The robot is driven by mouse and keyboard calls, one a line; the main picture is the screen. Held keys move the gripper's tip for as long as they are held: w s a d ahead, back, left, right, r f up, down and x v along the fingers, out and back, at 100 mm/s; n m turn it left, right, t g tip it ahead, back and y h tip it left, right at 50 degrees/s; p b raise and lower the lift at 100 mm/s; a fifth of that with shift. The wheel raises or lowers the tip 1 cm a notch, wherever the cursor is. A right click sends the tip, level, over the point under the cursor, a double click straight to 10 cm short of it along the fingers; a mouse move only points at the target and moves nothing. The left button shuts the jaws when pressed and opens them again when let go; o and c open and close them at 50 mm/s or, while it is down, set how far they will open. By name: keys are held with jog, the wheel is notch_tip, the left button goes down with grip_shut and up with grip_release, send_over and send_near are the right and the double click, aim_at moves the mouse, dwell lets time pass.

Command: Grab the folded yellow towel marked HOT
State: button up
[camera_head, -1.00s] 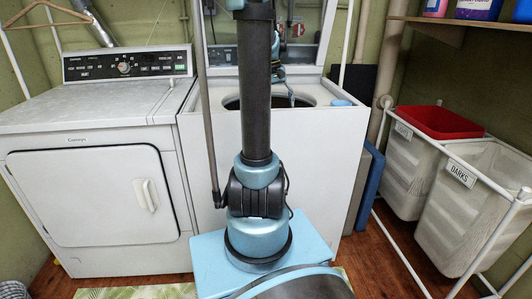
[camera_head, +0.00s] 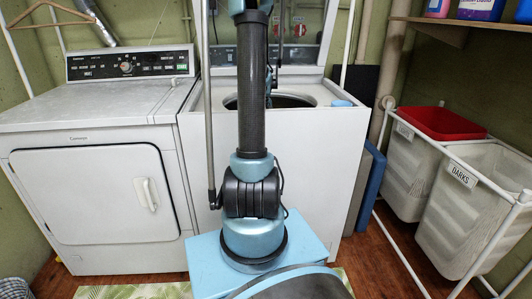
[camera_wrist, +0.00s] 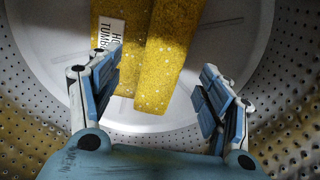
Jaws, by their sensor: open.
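The yellow towel (camera_wrist: 168,50) lies in the washer drum in the wrist view, folded into two speckled strips side by side. A white label (camera_wrist: 107,32) with black letters, partly cut off, "HO" over "TUMB", is on its left strip. My gripper (camera_wrist: 160,72) is open, one finger at each side of the towel's near end, with nothing held. The left finger overlaps the towel's lower left edge in the picture; I cannot tell if they touch. In the head view the white washer (camera_head: 320,150) stands open behind my arm, and the towel and gripper are hidden.
The perforated drum wall (camera_wrist: 35,95) closes around my gripper. A white dryer (camera_head: 90,180) stands left of the washer. Two hampers, one marked DARKS (camera_head: 470,220), stand in a white frame at right. A shelf (camera_head: 470,30) with bottles is above them.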

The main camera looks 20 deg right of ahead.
jog(key=shift+w+a+f, duration=0.1)
jog(key=shift+a+f, duration=0.1)
jog(key=shift+f, duration=1.7)
jog(key=shift+w+a+f, duration=0.1)
jog(key=shift+a+f, duration=0.05)
jog(key=shift+f, duration=1.75)
jog(key=c, duration=1.3)
